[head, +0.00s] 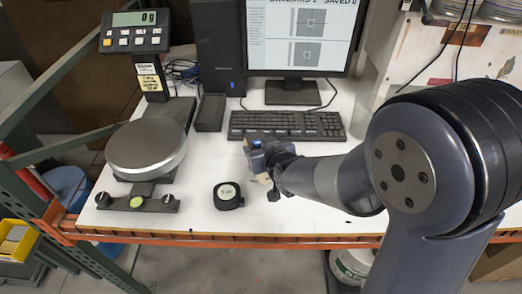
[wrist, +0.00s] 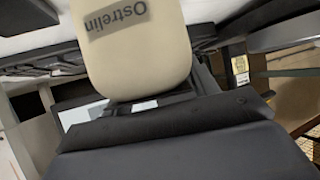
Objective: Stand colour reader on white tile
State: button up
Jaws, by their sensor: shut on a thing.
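My gripper (head: 267,163) is over the white bench top, in front of the keyboard. It is shut on a cream device, which I take to be the colour reader (wrist: 137,55). In the wrist view its cream body carries the label "Ostrelin" and fills the upper middle. In the head view only a small cream part of it (head: 263,179) shows by the gripper. I cannot tell whether it touches the bench. I cannot make out a white tile for sure. A round black object with a pale disc on top (head: 228,195) lies just left of my gripper.
A scale with a round grey plate (head: 147,147) and a display (head: 135,31) stands at the left. A keyboard (head: 287,125) and monitor (head: 302,40) are behind. The orange front edge (head: 290,240) bounds the bench. Bare bench lies around the black object.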

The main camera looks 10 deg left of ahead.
jog(key=shift+f, duration=0.55)
jog(key=shift+f, duration=0.1)
jog(key=o, duration=1.5)
jog(key=shift+c, duration=0.2)
jog(key=v, duration=1.2)
jog(key=shift+b, duration=0.45)
jog(key=shift+s, duration=0.1)
